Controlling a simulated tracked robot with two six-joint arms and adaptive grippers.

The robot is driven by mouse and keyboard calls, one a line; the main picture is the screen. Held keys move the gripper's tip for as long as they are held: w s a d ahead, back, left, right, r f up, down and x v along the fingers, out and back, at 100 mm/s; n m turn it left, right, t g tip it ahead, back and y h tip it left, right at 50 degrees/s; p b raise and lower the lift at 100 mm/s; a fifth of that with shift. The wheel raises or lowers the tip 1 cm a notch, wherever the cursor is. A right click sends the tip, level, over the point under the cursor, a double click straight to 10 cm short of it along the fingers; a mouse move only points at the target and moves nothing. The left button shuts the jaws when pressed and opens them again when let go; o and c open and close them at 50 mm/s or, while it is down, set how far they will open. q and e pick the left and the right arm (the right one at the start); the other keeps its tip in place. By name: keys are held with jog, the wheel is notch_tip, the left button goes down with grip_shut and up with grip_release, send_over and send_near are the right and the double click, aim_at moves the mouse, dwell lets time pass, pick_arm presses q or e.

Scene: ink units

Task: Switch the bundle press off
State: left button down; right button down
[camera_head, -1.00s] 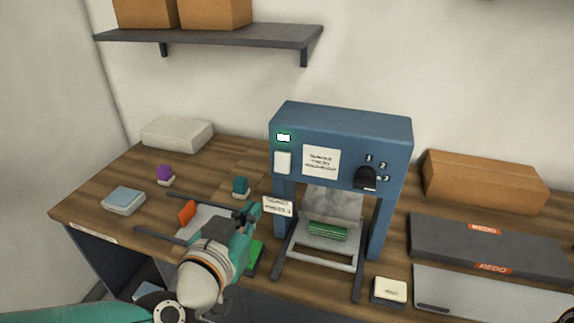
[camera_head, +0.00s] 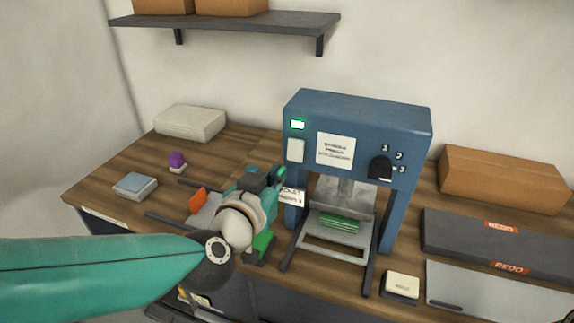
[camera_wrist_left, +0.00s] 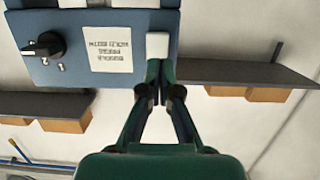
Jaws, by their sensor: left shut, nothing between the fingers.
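The blue bundle press (camera_head: 360,110) stands on the wooden bench. Its small lamp (camera_head: 297,124) glows green-white at the upper left of the front. Below it is a white rocker switch (camera_head: 295,150), which shows in the left wrist view as a white block (camera_wrist_left: 157,45). A black knob (camera_head: 380,168) marked 1, 2, 3 is at the right of the front. My left gripper (camera_head: 282,172) is shut and empty, its tips just below the switch in the head view. In the wrist view the fingertips (camera_wrist_left: 154,68) meet at the switch's edge; I cannot tell whether they touch it.
A green bundle (camera_head: 340,221) lies in the press opening. A label card (camera_head: 293,197) is on the press's left leg, near my gripper. A purple block (camera_head: 177,160) and an orange piece (camera_head: 198,201) are at left. Grey cases (camera_head: 470,240) and a cardboard box (camera_head: 500,180) are at right.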

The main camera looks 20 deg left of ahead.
aim_at(293, 157)
pick_arm(q)
jog(key=w, duration=0.4)
jog(key=w+f, duration=0.1)
jog(key=w, duration=0.1)
jog(key=shift+w+d+f, duration=0.1)
jog(key=shift+w, duration=0.2)
